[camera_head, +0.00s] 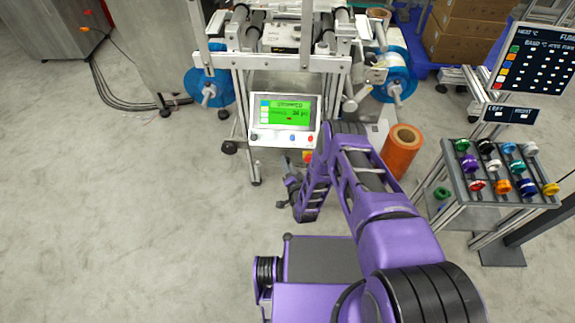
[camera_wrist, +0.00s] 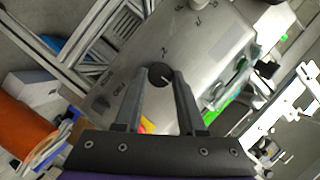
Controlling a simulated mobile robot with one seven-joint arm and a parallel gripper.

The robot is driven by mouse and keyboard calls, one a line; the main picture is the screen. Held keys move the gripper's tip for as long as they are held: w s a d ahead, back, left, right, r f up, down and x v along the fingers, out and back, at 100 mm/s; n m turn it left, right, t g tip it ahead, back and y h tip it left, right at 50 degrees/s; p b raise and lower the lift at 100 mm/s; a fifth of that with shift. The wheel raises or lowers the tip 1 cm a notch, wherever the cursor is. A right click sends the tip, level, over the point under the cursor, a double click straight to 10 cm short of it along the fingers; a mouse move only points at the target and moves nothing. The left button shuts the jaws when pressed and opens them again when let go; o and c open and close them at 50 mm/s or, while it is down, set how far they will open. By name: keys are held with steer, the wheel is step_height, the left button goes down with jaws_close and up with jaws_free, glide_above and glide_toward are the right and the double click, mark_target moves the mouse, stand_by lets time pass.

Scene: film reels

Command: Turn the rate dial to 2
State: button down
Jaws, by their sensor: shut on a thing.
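The rate dial (camera_wrist: 160,75) is a round black knob with a pale pointer line, on a grey metal panel (camera_wrist: 142,57) in the wrist view. The pointer appears to aim right and slightly down in that view. Small dark markings surround the dial, too small to read surely. My gripper (camera_wrist: 159,80) is shut on the dial, one finger on each side. In the head view I cannot make out the dial; my purple arm (camera_head: 385,215) covers part of the machine's front.
A control box with a green screen (camera_head: 286,111) sits on the machine frame. An orange roll (camera_head: 402,150) stands on the floor beside the machine. A rack of coloured reels (camera_head: 460,205) stands at right.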

steer(key=n+h, duration=0.3)
steer(key=n, duration=0.2)
steer(key=a+n+h, duration=0.1)
steer(key=n+h, duration=0.3)
steer(key=n, duration=0.2)
steer(key=n+h, duration=0.3)
steer(key=n, duration=0.2)
steer(key=shift+a+h, duration=0.3)
steer(key=shift+a, duration=0.05)
stand_by(0.6)
steer(key=shift+w+n, duration=0.1)
steer(key=shift+n, duration=0.2)
steer(key=c, duration=0.5)
jaws_free()
steer(key=shift+f, duration=0.1)
steer(key=p+v, duration=0.1)
steer(key=v, duration=1.6)
steer(key=shift+s+p, duration=0.25)
steer(key=shift+p, duration=0.05)
